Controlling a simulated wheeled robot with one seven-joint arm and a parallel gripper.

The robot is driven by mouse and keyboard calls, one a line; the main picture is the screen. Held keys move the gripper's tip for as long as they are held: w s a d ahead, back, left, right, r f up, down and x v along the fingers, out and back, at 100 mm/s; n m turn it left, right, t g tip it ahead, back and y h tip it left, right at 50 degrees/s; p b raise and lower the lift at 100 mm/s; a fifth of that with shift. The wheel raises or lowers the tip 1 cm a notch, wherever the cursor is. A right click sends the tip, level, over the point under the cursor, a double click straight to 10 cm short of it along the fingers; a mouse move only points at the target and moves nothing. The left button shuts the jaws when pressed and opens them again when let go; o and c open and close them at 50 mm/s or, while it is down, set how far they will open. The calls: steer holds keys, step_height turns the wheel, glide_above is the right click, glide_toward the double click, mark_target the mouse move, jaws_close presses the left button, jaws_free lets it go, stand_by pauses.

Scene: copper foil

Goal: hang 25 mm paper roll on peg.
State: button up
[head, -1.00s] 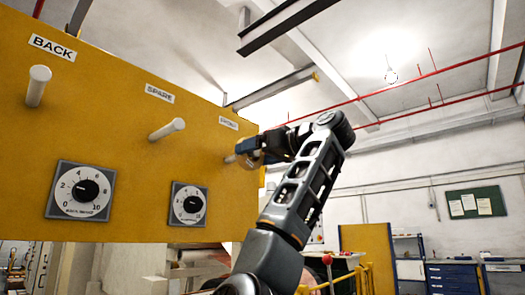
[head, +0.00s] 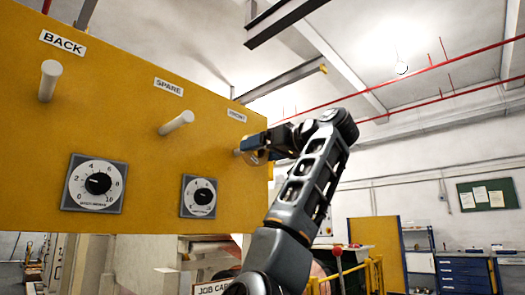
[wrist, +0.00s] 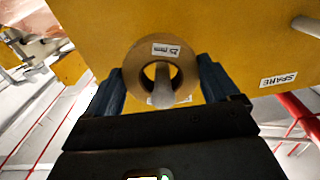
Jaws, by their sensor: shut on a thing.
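The 25 mm paper roll (wrist: 136,71) is a brown ring with a white label, which reads upside down in the wrist view. The grey FRONT peg (wrist: 161,88) passes through its hole and sticks out toward the camera.
The SPARE peg (head: 176,123) and BACK peg (head: 49,80) are bare, to the left on the same board. Two dials (head: 95,184) (head: 199,197) sit below them. A dark beam (head: 285,20) hangs above.

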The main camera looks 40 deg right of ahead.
steer(key=o, duration=0.8)
steer(key=s+b, duration=0.2)
steer(key=s, duration=0.6)
steer(key=shift+w+d, duration=0.1)
